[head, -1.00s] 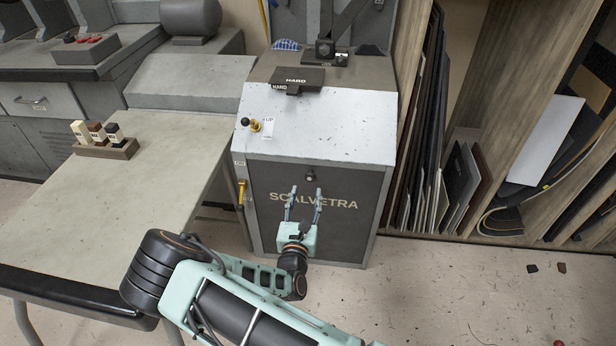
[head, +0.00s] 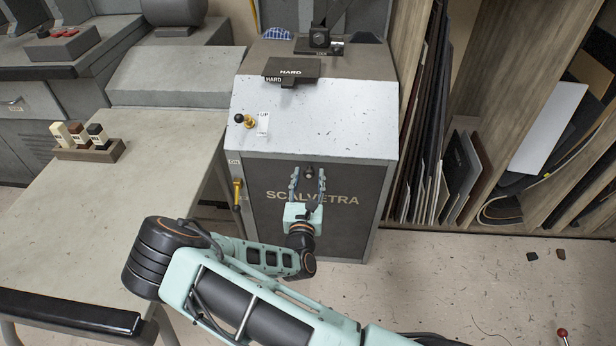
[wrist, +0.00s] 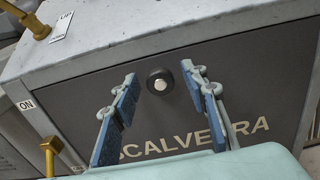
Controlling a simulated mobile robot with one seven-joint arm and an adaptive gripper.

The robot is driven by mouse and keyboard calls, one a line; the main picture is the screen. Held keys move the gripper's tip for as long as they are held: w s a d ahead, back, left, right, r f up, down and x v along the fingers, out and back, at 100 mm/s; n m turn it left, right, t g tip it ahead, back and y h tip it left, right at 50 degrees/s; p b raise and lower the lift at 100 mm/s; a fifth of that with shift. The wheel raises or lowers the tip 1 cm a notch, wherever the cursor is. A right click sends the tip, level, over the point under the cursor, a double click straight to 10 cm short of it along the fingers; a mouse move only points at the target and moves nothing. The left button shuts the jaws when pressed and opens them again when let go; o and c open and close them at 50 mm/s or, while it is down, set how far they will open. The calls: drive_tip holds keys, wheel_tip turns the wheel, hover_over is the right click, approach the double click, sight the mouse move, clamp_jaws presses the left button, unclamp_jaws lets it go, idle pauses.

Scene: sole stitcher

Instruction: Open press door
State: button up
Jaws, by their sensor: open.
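The press door (head: 343,225) is the dark front panel lettered SCALVETRA on the grey press cabinet, and it looks closed. A small round dark knob (head: 308,172) with a bright centre sits near the door's top edge; it also shows in the wrist view (wrist: 160,81). My gripper (head: 308,172) is in front of the door, fingers pointing up towards it. In the wrist view (wrist: 158,88) its two blue-padded fingers are spread wide, with the knob between and beyond them. Nothing is held. I cannot tell the exact gap between fingertips and knob.
The brass UP lever (head: 247,121) stands on the sloped top. A yellow handle (head: 237,194) is on the cabinet's left side near an ON label. A workbench (head: 140,135) is at left, racks of sheets (head: 430,140) at right. The floor to the right has small scraps.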

clamp_jaws()
drive_tip(key=shift+s, duration=0.2)
idle(0.4)
